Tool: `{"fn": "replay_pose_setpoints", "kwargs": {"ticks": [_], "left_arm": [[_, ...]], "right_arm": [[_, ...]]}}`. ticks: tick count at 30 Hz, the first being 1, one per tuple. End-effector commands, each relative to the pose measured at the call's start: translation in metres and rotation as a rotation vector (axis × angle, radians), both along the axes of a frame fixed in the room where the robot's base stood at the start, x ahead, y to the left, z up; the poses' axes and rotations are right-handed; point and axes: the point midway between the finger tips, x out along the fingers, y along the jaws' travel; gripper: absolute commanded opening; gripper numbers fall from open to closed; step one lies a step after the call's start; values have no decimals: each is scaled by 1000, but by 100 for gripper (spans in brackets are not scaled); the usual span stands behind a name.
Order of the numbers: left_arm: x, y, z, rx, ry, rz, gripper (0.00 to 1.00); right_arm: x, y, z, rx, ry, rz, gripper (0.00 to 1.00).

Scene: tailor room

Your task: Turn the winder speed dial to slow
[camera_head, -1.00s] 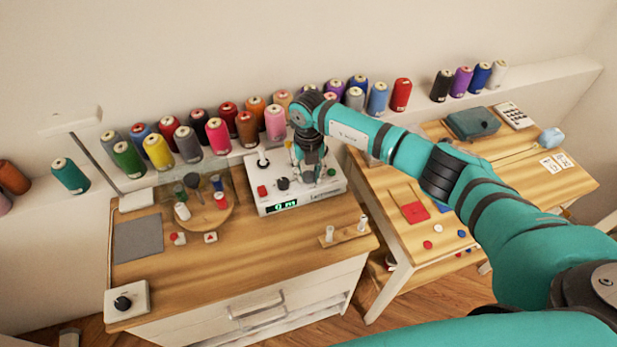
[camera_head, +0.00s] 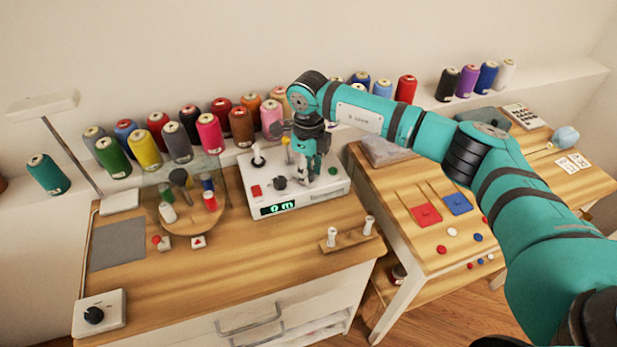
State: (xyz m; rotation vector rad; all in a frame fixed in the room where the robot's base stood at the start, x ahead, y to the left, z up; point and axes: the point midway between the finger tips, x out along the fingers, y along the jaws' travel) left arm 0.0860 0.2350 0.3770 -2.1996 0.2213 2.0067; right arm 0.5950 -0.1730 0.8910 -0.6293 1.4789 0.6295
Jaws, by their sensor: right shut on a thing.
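The winder (camera_head: 320,190) is a white box with a green lit display (camera_head: 277,208), a red switch (camera_head: 256,190), a black knob (camera_head: 280,183) and a green button (camera_head: 332,171). It stands at the back right of the wooden cabinet. My right gripper (camera_head: 309,176) points down onto the winder's top, between the black knob and the green button. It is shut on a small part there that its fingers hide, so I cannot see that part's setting. The black knob is just left of the fingers. My left gripper is not in view.
Thread cones (camera_head: 145,149) line the back ledge. A lamp (camera_head: 120,201), a round wooden tray of spools (camera_head: 215,220) and a small rack (camera_head: 349,238) share the cabinet (camera_head: 245,262). A separate control box (camera_head: 108,312) sits front left. A second table (camera_head: 435,262) is right.

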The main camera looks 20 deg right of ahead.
Motion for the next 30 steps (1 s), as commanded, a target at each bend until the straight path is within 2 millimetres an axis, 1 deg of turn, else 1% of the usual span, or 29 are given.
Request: {"fn": "replay_pose_setpoints", "kwargs": {"ticks": [1, 3, 12, 21, 30], "left_arm": [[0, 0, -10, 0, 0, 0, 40], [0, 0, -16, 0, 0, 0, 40], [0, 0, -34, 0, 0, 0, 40], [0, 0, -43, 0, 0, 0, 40], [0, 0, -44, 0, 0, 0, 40]], "right_arm": [[2, 0, -2, 1, -6, 43, 0], [2, -1, -2, 0, -7, 105, 0], [2, 0, 0, 2, -7, 327, 0], [2, 0, 1, 1, -6, 446, 0], [2, 0, 3, 1, -6, 474, 0]]}}
